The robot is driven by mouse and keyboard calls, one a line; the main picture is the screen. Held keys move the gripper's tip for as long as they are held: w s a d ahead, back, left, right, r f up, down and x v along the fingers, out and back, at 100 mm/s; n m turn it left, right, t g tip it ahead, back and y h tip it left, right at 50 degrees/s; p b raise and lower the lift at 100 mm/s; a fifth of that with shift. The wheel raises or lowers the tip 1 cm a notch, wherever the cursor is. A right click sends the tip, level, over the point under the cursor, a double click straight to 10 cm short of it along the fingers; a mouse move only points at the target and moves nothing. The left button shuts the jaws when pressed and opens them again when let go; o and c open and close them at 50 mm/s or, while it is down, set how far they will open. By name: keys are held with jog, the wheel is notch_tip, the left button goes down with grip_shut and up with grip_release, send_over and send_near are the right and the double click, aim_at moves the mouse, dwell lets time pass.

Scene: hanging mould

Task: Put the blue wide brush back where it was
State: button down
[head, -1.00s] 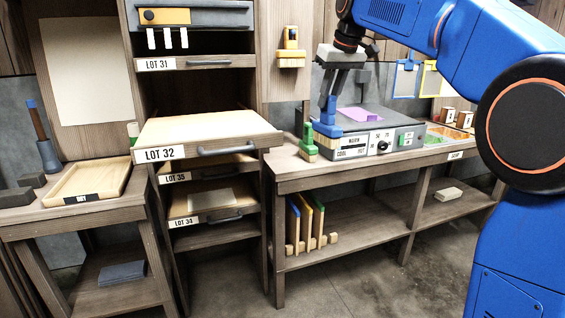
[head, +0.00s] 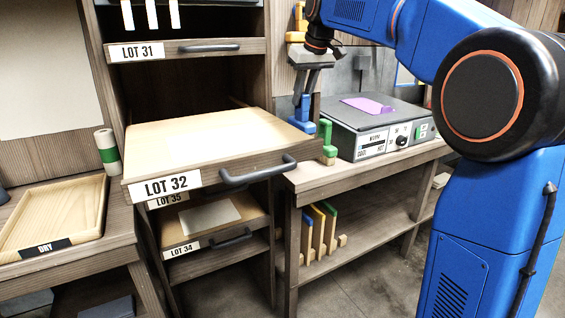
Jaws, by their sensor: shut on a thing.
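My gripper (head: 305,91) is shut on the upright handle of the blue wide brush (head: 303,110). The brush hangs upright with its wide blue block downward. In the head view it appears just above the back right corner of the pulled-out LOT 32 drawer (head: 225,140). I cannot tell whether its lower edge touches anything. A green brush (head: 326,139) stands at the left end of the right bench (head: 330,173), just right of the blue brush in the picture.
The warming box (head: 376,140) with a purple sheet (head: 368,105) stands on the right bench. A yellow brush (head: 299,18) is on the post behind my gripper. The LOT 32 drawer juts out with its handle (head: 258,172) forward. A DRY tray (head: 55,215) lies left.

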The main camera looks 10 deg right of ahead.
aim_at(300, 109)
jog(key=shift+w+a+f, duration=0.2)
jog(key=shift+a, duration=0.05)
notch_tip(300, 109, down, 5)
jog(key=shift+w+a+r, duration=0.1)
jog(key=shift+r, duration=0.05)
jog(key=shift+f, duration=2.45)
jog(key=c, duration=1.6)
grip_release()
jog(key=shift+f, duration=0.1)
jog(key=shift+o, duration=0.2)
